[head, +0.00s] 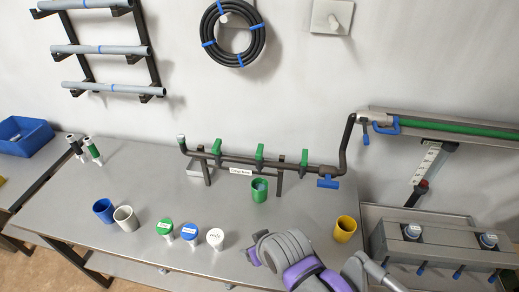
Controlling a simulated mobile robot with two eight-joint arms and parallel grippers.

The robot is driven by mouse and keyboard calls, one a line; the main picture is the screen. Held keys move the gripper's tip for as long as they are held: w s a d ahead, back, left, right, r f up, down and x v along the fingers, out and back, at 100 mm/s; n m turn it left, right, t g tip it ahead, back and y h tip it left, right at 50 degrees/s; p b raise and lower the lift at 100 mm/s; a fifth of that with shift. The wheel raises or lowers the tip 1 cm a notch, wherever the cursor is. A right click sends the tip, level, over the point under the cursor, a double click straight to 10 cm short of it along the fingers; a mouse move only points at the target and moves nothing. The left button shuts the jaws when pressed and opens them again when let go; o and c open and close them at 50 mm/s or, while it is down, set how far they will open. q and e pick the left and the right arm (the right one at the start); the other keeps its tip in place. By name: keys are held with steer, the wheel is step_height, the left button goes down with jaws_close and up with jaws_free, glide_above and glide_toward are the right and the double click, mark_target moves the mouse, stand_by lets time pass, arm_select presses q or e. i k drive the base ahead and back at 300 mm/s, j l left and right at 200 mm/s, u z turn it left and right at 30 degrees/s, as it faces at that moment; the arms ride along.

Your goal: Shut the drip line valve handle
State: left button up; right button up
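A dark pipe manifold (232,160) stands on the grey bench in the head view. Three green valve handles rise from it: a left one (217,147), a middle one (260,155) and a right one (304,158). A blue T-shaped handle (328,182) sits low at its right end. A white label (240,171) hangs on the front between the left and middle handles; its small text is hard to read. Grey and purple links of my arm show at the bottom, apart from the manifold. No gripper fingertips show.
A green cup (259,191) stands before the manifold. Three lidded jars, including a white-topped one (215,237), stand near the front edge. Blue (103,211), grey (126,219) and yellow (345,229) cups also stand there. A grey box (440,240) is at right. The left bench has free room.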

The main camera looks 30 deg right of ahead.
mark_target(327, 183)
steer(key=z, duration=1.8)
